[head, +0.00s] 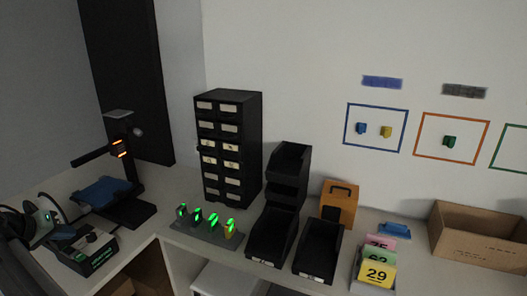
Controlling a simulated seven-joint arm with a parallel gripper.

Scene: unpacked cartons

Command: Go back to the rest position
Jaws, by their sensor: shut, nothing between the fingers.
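I cannot make out my gripper or its fingertips in the head view. Dark, rounded parts that look like my arm show at the lower left edge, beside a black box with a green label (91,262). Small details there are too dark and small to tell apart. I see nothing held.
A black drawer cabinet (228,150) stands against the wall. A grey strip with several green-lit items (205,233), black bins (318,250), an orange case (339,203), numbered cards (377,274) and an open carton (480,238) line the counter. A dark stand (130,207) is at left.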

